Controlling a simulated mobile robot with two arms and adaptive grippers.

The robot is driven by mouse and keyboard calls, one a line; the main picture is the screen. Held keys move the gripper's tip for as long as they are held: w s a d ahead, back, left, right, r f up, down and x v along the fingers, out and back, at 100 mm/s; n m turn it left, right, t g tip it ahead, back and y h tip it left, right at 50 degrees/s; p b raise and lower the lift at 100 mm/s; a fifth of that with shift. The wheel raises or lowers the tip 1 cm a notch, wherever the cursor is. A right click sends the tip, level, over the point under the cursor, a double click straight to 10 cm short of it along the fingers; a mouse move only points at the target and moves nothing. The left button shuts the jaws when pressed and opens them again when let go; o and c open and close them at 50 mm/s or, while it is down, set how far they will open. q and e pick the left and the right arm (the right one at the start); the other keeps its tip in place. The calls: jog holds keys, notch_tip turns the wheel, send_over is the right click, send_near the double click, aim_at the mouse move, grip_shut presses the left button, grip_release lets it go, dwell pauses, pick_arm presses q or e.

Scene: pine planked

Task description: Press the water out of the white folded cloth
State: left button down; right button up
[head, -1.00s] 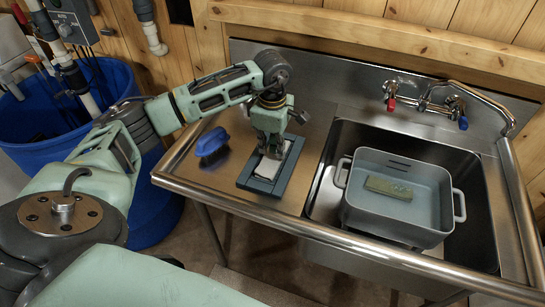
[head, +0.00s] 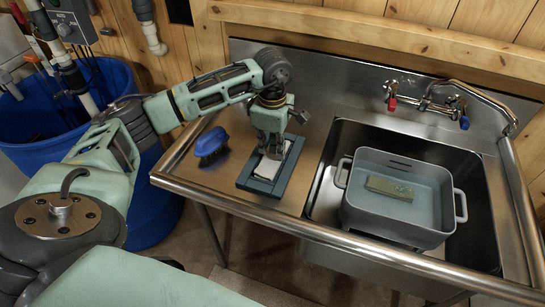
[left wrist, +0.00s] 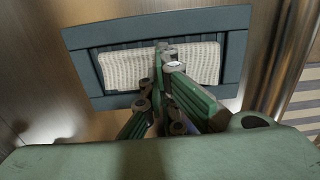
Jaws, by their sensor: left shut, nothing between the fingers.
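The white folded cloth (head: 268,168) lies flat inside a blue-grey rectangular frame (head: 258,187) on the steel drainboard. It also shows in the left wrist view as a pale, textured strip (left wrist: 120,68) within the frame (left wrist: 85,37). My left gripper (head: 273,154) is shut and empty, pointing down over the cloth. In the left wrist view its closed fingertips (left wrist: 162,48) overlap the middle of the cloth and hide part of it. They look to be touching it or very close; I cannot tell which. My right gripper is not in view.
A blue brush (head: 211,146) lies left of the frame. To the right, a grey tub (head: 390,215) of water holding a greenish block (head: 389,188) sits in the sink (head: 465,190). The tap (head: 435,103) is behind. A raised rim (head: 235,206) edges the drainboard.

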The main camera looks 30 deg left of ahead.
pick_arm(q)
jog(key=shift+s+f+b, duration=0.1)
jog(key=shift+f+b, duration=0.1)
jog(key=shift+b, duration=0.7)
dwell(1.7)
jog(key=shift+r, duration=0.1)
jog(key=shift+r+p, duration=0.75)
jog(key=shift+r, duration=0.2)
notch_tip(320, 180, up, 6)
jog(key=p, duration=0.3)
